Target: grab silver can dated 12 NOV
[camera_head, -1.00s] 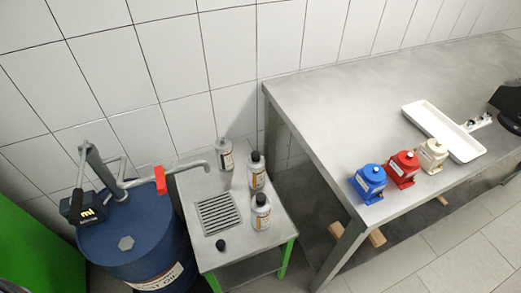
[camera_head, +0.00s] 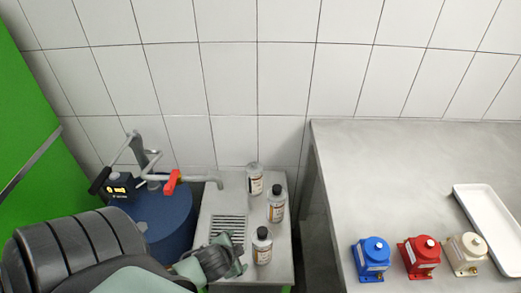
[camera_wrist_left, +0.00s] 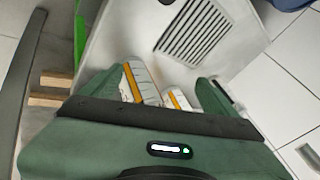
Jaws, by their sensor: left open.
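Three silver cans with labels stand on the small grey side table: a rear one (camera_head: 255,180), a middle one with a black cap (camera_head: 276,204) and a front one with a black cap (camera_head: 262,246). The dates on the labels are too small to read. My left gripper (camera_head: 240,260) is open, just left of the front can in the head view. In the left wrist view, two labelled cans (camera_wrist_left: 138,82) (camera_wrist_left: 178,100) show between its green fingers, partly hidden by the gripper body. I cannot tell whether the fingers touch them. My right gripper is not in view.
The side table (camera_head: 208,205) has a drain grate (camera_head: 228,226). A blue drum (camera_head: 165,215) with a pump and red-handled spout (camera_head: 172,182) stands to its left. On the right workbench (camera_head: 350,170) are blue (camera_head: 372,258), red (camera_head: 419,257) and cream (camera_head: 465,254) units and a white tray (camera_head: 490,225).

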